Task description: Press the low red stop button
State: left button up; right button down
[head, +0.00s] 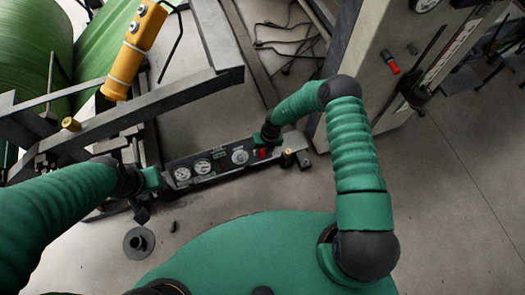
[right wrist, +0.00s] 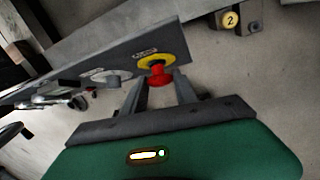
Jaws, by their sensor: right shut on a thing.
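The low red stop button (head: 262,154) sits at the right part of a low grey control panel (head: 208,164). In the right wrist view the red button (right wrist: 159,76) has a yellow collar and stands out from the panel face. My right gripper (right wrist: 160,88) has its two fingers on either side of the red button and is shut on it. In the head view my right gripper (head: 266,142) is partly hidden by its own wrist. My left gripper (head: 152,178) is at the panel's left end; its fingers are too hidden to tell their state.
The panel also carries several dials (head: 203,167). A yellow tag marked 2 (right wrist: 230,19) is beside it. A yellow pendant (head: 134,52) hangs above the grey frame. A tall cabinet (head: 375,85) with another red knob (head: 394,68) stands at the right. The floor at the right is clear.

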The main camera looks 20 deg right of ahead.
dwell(0.8)
jog(key=shift+w+f, duration=0.3)
jog(key=shift+w, duration=0.1)
jog(key=c, duration=0.9)
grip_release()
jog(key=shift+c, duration=0.2)
jog(key=d+r+p, duration=0.3)
jog(key=r+p, duration=0.3)
jog(key=r, duration=1)
jog(key=shift+r, duration=0.25)
